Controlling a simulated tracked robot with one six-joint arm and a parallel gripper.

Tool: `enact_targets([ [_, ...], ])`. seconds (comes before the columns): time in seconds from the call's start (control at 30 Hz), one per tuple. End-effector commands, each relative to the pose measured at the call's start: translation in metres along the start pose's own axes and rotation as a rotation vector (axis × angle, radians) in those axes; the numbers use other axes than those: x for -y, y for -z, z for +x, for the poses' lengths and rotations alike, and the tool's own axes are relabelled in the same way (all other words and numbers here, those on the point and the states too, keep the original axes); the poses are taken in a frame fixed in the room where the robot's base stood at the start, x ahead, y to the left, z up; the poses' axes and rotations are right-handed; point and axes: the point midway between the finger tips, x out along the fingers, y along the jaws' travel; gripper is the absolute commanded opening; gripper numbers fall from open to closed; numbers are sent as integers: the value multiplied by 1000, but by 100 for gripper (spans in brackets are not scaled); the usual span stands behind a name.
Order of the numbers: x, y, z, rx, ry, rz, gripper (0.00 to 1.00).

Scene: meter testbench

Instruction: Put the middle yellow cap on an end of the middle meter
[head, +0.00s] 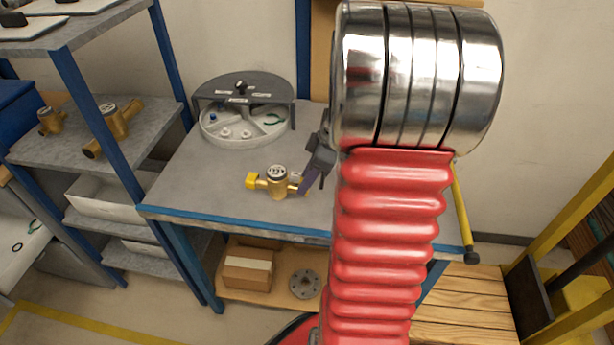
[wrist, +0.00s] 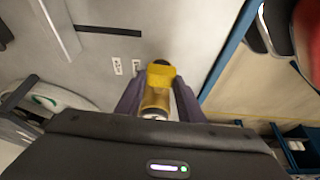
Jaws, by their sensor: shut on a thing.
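The brass meter (head: 278,184), with a round pale dial on top, shows over the front part of the bench. A yellow cap (head: 252,181) sits at its left end. My gripper (head: 303,184) comes in from the right and is shut on the meter's right side. In the wrist view, the brass body (wrist: 156,98) is between my two dark purple fingers (wrist: 157,100), with the yellow cap (wrist: 160,74) at the far end. Whether the meter touches the bench top is unclear. My arm hides the bench's right part.
The grey bench (head: 190,180) has a blue front edge. A round divided tray (head: 205,128) with small parts stands at the back. Two more brass meters (head: 117,120) (head: 50,121) lie on the left shelf. A blue post (head: 303,50) rises behind. Bench left of the meter is clear.

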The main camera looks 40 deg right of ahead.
Motion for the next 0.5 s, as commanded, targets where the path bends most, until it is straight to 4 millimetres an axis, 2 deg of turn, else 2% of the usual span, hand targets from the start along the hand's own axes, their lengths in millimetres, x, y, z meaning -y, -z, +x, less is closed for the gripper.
enact_targets([
  [0.5, 0, -2, 5, 0, -1, -1, 14],
])
